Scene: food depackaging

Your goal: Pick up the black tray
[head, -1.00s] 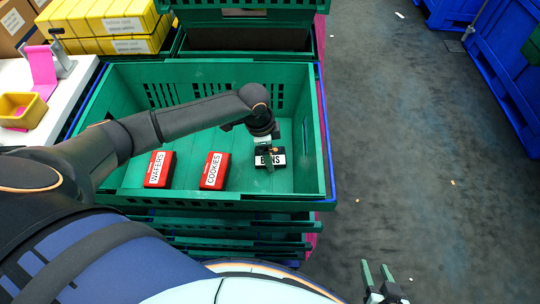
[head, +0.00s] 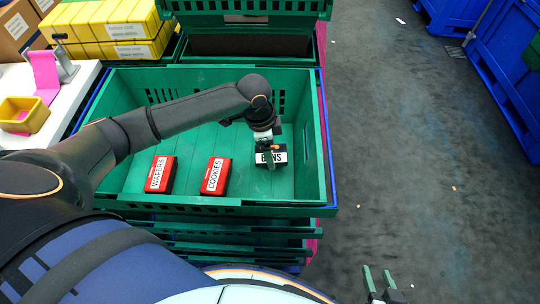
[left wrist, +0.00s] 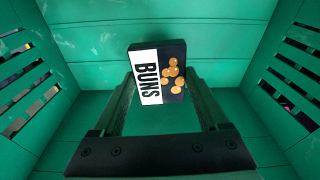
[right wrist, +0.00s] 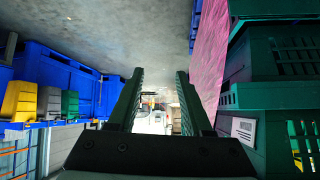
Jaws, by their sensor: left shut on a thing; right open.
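The black tray is a black and white box labelled BUNS (head: 280,155) at the right side of a green crate (head: 328,150). It also shows in the left wrist view (left wrist: 158,72), with round orange-brown buns pictured on it. My left gripper (head: 267,158) reaches down into the crate and is shut on this box. In the left wrist view the box sits between the fingertips (left wrist: 159,76). My right gripper (head: 378,274) is open and empty, outside the crate at the lower right.
Two red boxes, WAFERS (head: 160,174) and COOKIES (head: 215,176), lie in the same crate to the left. A white table with a yellow bin (head: 22,114) stands left. Yellow boxes (head: 108,28) are stacked behind. The grey floor (head: 420,150) at right is mostly clear.

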